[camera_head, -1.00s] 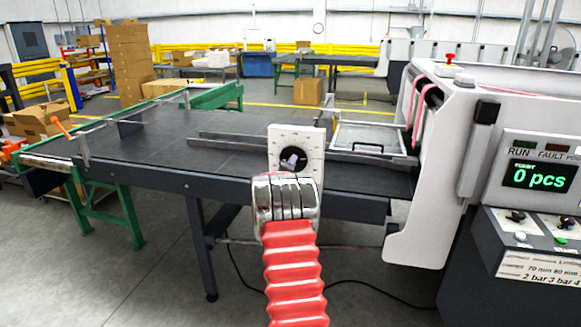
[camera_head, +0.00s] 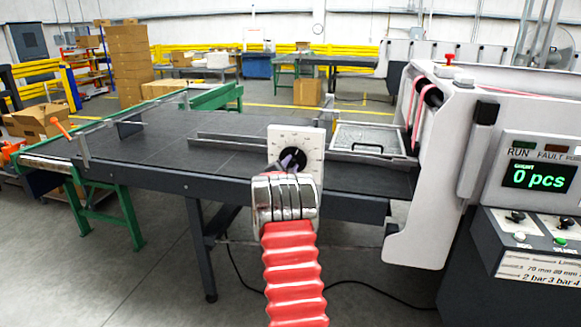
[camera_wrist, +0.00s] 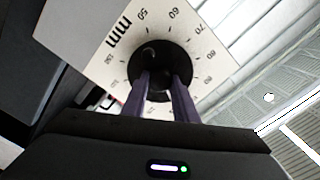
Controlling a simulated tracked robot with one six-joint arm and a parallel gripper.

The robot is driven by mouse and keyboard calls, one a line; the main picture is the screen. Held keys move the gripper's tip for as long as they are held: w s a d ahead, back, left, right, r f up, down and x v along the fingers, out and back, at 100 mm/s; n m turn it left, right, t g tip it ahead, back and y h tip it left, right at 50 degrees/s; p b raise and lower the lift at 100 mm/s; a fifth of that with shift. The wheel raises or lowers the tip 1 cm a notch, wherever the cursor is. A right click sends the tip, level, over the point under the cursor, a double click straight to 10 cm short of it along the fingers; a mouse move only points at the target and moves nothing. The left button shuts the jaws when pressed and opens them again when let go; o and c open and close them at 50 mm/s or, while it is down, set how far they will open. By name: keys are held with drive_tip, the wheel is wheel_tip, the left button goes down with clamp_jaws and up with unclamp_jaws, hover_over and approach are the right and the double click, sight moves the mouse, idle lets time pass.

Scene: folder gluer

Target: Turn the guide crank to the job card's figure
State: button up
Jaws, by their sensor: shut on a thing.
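The guide crank is a black round knob (camera_head: 293,158) on a white square dial plate (camera_head: 312,140) at the table's front edge. In the wrist view the knob (camera_wrist: 152,54) fills the middle, and the plate (camera_wrist: 88,52) is tilted, marked "mm" with figures such as 50, 60, 70 and 80 around the knob. My gripper (camera_wrist: 161,88) has its two dark fingers shut on the knob; in the head view my gripper (camera_head: 290,164) reaches it from the front. The fingers cover part of the knob, and I cannot read its pointer. I cannot make out a job card.
A dark feed table (camera_head: 170,150) with guide rails (camera_head: 235,143) extends left. A white machine housing (camera_head: 430,180) stands close on the right, with a display (camera_head: 540,177) reading "0 pcs" and a control panel (camera_head: 545,230). The floor in front is clear apart from a black cable (camera_head: 370,289).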

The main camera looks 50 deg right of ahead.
drive_tip(key=n, duration=0.5)
drive_tip(key=shift+f+n, duration=0.25)
drive_tip(key=shift+n, duration=0.05)
drive_tip(key=n, duration=0.5)
drive_tip(key=shift+f, duration=0.1)
drive_tip(key=n, duration=0.5)
drive_tip(key=shift+f+n, duration=0.1)
drive_tip(key=shift+n, duration=0.3)
drive_tip(key=n, duration=0.5)
drive_tip(key=shift+n, duration=0.4)
idle(0.3)
drive_tip(key=o, duration=1.1)
drive_tip(key=shift+w+r, duration=0.1)
drive_tip(key=shift+r, duration=0.15)
drive_tip(key=shift+c, duration=0.2)
